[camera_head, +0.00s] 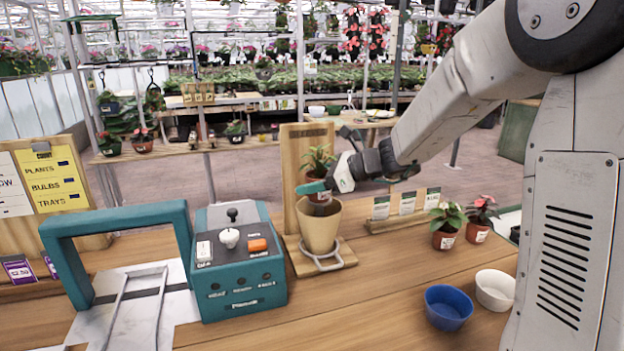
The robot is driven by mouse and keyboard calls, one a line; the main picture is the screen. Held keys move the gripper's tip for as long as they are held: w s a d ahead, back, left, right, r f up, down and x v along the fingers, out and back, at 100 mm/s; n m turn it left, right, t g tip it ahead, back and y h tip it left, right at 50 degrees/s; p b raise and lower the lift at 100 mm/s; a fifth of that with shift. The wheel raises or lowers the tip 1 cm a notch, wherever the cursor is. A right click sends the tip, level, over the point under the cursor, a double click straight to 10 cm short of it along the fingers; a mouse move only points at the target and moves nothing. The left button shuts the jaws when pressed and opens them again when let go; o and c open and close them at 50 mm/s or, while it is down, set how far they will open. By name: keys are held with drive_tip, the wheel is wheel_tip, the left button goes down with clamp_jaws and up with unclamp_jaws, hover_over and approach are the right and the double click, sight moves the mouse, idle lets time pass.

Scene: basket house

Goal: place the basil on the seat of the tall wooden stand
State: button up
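The tall wooden stand (292,150) has an upright back board and a low base. A tan pot (320,229) stands on that base in a metal ring. A green leafy plant in a small terracotta pot (320,192) is just above the tan pot's rim, in front of the board. My gripper (325,183) reaches in from the right with its teal-tipped fingers around this small pot, partly hiding it. Whether this plant is the basil I cannot tell. Another broad-leaved green plant (447,221) stands in a terracotta pot on the table to the right.
A teal control box (236,270) and a teal arch frame (115,224) stand left of the stand. A reddish plant (481,215), a wooden card holder (400,222), a blue bowl (448,308) and a white bowl (495,290) are right. The front middle tabletop is clear.

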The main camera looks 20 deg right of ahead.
drive_tip(key=shift+o, duration=1.4)
drive_tip(key=shift+r, duration=0.25)
drive_tip(key=v, duration=1.1)
drive_tip(key=s+a+f+n+g+h, duration=0.1)
drive_tip(key=s+a+n+g, duration=0.1)
drive_tip(key=s+a+n, duration=0.3)
drive_tip(key=s+a+n+g+h, duration=0.15)
drive_tip(key=s+n, duration=0.25)
drive_tip(key=s, duration=0.4)
drive_tip(key=s+a+f+n+g+h, duration=0.1)
drive_tip(key=s+a+n+g, duration=0.1)
drive_tip(key=s+n+g, duration=0.3)
drive_tip(key=s+d+f+n+t+h, duration=0.1)
drive_tip(key=s+d+f+n+h, duration=0.1)
drive_tip(key=s+n, duration=0.3)
drive_tip(key=s+d+f+n+h, duration=0.2)
drive_tip(key=s+n+h, duration=0.2)
drive_tip(key=s, duration=0.5)
drive_tip(key=shift+s+d+n+t+h, duration=0.15)
drive_tip(key=shift+d+n+t+h, duration=0.25)
drive_tip(key=shift+h, duration=0.25)
